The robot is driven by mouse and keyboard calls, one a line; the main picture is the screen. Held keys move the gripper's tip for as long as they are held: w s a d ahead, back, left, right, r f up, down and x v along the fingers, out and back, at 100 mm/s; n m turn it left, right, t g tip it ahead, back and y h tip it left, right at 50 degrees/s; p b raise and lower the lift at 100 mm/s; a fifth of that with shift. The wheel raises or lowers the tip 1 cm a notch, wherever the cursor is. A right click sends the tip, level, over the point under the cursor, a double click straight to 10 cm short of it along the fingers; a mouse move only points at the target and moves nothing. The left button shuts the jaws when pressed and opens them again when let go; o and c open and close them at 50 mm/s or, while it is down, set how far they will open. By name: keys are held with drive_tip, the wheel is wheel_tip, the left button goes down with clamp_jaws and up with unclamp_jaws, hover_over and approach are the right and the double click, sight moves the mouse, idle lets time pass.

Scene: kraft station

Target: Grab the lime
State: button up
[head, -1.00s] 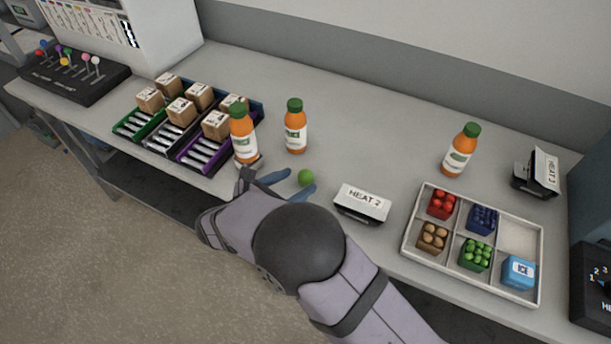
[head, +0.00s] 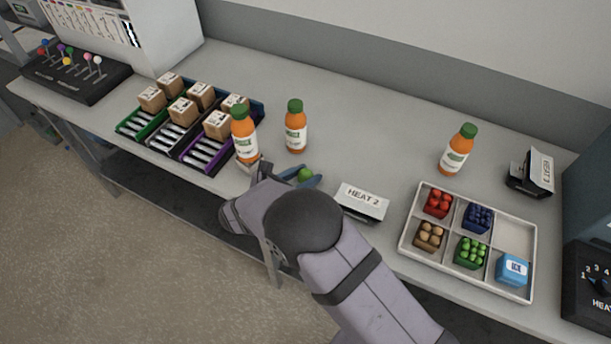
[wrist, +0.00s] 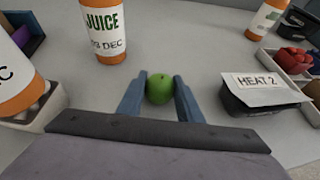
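The lime (head: 305,175) is a small round green fruit on the grey table, between a juice bottle and the HEAT 2 box. In the wrist view the lime (wrist: 159,89) sits between the tips of two blue fingers. My gripper (head: 303,178) is open around it, with one finger on each side. In the wrist view my gripper (wrist: 160,90) shows a small gap between the lime and each finger. My forearm hides part of the table's front edge in the head view.
Juice bottles (head: 295,128) and (head: 243,136) stand left of the lime; another bottle (head: 457,150) is farther right. The HEAT 2 box (head: 362,201) is close on the right. A divided tray (head: 517,238) holds coloured produce. Bare table lies behind the lime.

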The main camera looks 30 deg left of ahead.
sight(306, 171)
drive_tip(key=shift+r, duration=0.15)
wheel_tip(306, 171, up, 10)
drive_tip(key=shift+f+b, duration=0.1)
drive_tip(key=shift+b, duration=1.1)
